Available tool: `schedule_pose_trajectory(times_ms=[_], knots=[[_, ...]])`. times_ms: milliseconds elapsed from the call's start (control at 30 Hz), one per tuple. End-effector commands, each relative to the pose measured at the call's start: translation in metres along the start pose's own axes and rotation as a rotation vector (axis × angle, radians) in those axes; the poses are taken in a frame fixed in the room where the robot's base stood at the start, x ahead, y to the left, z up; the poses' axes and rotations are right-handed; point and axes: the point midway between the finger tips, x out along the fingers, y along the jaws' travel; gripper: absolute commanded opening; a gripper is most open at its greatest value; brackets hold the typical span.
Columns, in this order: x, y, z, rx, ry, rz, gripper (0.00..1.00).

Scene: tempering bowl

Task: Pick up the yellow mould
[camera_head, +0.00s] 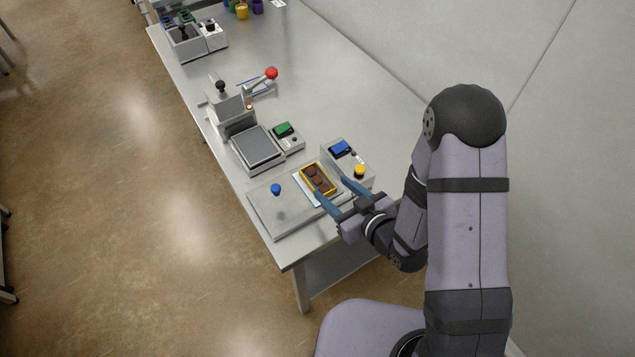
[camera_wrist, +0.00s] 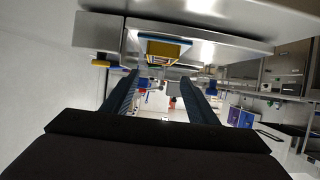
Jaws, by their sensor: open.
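The yellow mould (camera_head: 328,189) is a small rectangular frame with dark brown pieces in it. It lies on a pale blue sheet (camera_head: 303,187) on a flat grey plate (camera_head: 265,213) near the front end of the table. My gripper (camera_head: 331,187) is open, its two blue fingers pointing toward the mould from the right and front. One finger is close to the mould's near end; I cannot tell whether they touch. In the wrist view the mould (camera_wrist: 163,50) shows ahead, above the gap between the fingers (camera_wrist: 163,88), with nothing between the fingertips.
A blue knob (camera_head: 276,188) rises from the plate.

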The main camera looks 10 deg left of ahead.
Motion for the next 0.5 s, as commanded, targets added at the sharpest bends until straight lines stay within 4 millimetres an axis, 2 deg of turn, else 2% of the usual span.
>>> schedule_pose_trajectory(times_ms=[167,300,500], knots=[[0.015,-0.001,0.004,-0.002,0.005,0.0,0.53],[0.039,-0.001,0.004,-0.003,0.005,-0.002,0.53],[0.054,-0.001,-0.001,0.001,0.0,-0.001,0.53]])
